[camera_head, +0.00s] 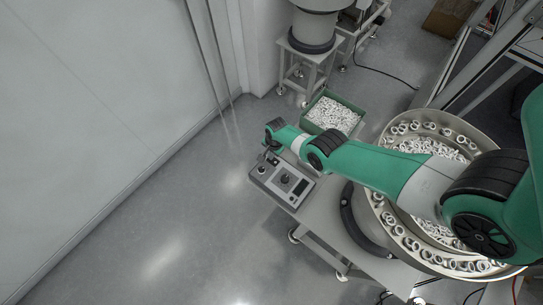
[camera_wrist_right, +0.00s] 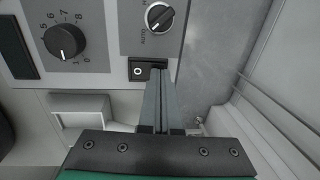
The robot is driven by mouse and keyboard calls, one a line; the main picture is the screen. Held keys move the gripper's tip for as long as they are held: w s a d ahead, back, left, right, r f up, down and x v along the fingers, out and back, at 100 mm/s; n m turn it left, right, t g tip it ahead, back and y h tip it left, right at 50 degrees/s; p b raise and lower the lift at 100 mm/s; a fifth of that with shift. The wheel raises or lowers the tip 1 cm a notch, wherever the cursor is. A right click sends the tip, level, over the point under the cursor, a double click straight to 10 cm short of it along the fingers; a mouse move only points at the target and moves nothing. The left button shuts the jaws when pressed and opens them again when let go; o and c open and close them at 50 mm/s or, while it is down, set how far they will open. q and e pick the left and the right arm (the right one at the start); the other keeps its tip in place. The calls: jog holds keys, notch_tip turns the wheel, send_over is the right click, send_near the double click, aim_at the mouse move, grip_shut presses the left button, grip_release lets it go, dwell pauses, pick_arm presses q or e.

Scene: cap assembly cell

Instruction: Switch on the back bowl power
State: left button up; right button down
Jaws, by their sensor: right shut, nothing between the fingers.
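A grey control box (camera_head: 284,183) with knobs and a dark display sits at the corner of the bowl stand. In the right wrist view its panel (camera_wrist_right: 98,50) shows a numbered dial (camera_wrist_right: 63,41), an AUTO selector (camera_wrist_right: 159,17) and a small black rocker switch (camera_wrist_right: 138,71) with a white O mark. My right gripper (camera_wrist_right: 158,70) is shut and empty. Its fingertips overlap the right part of the rocker switch, hiding that part; I cannot tell whether they touch it. In the head view the right gripper (camera_head: 270,158) is small at the box's far edge. My left gripper is not in view.
A large bowl feeder (camera_head: 398,128) full of white rings stands under my right arm. A green bin (camera_head: 318,101) of white parts lies behind the box. Another bowl (camera_head: 312,28) on a stand is farther back. The floor at left is clear up to the wall.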

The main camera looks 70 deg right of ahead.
jog(key=shift+w+f+b, duration=0.1)
jog(key=shift+f+b, duration=0.15)
jog(key=shift+b, duration=0.1)
dwell(0.3)
jog(key=shift+s+r+p, duration=0.2)
jog(key=shift+s+p, duration=0.1)
jog(key=shift+p, duration=0.25)
jog(key=shift+s+a+r+p, duration=0.1)
jog(key=shift+s+a+p, duration=0.1)
jog(key=shift+s+p, duration=0.35)
jog(key=shift+w, duration=0.1)
